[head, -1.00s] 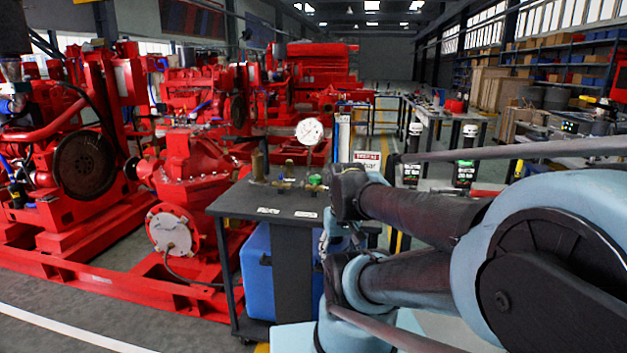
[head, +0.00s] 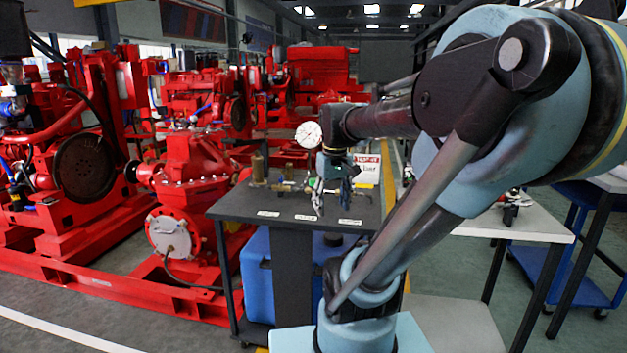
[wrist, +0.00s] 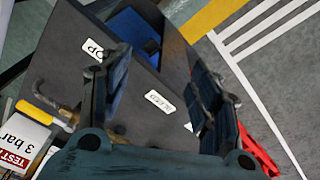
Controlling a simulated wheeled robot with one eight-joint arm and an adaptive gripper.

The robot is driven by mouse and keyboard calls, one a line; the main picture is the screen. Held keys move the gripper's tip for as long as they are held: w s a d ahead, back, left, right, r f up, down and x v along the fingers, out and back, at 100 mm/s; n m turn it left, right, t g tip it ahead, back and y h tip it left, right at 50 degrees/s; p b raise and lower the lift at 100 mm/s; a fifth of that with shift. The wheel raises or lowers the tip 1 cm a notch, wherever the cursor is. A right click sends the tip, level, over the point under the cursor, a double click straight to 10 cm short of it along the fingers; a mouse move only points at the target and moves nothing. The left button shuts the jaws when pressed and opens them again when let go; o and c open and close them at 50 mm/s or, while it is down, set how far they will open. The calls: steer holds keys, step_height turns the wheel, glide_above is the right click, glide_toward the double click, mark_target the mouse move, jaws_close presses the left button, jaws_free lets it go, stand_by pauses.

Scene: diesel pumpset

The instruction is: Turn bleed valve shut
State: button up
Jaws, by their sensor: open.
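My gripper (head: 332,196) is open and empty above the right part of a dark cart top (head: 240,206). In the wrist view its two fingers (wrist: 160,75) are spread wide, with a small white label (wrist: 160,101) that seems to read "BLEED" on the cart top between them. Brass fittings (head: 284,186) stand on the cart left of the gripper. A yellow handle (wrist: 60,118) on brass pipework shows left of the fingers in the wrist view. I cannot pick out the bleed valve itself; the gripper and its palm cover that part of the cart.
A round white gauge (head: 308,134) stands above the fittings. A test sign (head: 367,168) reading 3 bar is close behind the gripper. A blue container (head: 257,275) is under the cart. A red pump (head: 190,180) stands to the left, and a pale bench (head: 505,224) to the right.

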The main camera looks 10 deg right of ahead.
steer(key=w+r+n, duration=0.3)
steer(key=w+r, duration=0.7)
steer(key=w, duration=0.4)
steer(key=n+g, duration=0.2)
glide_toward(314, 179)
steer(key=f, duration=0.8)
steer(key=shift+s+f, duration=0.35)
steer(key=shift+f, duration=0.05)
steer(key=c, duration=1.1)
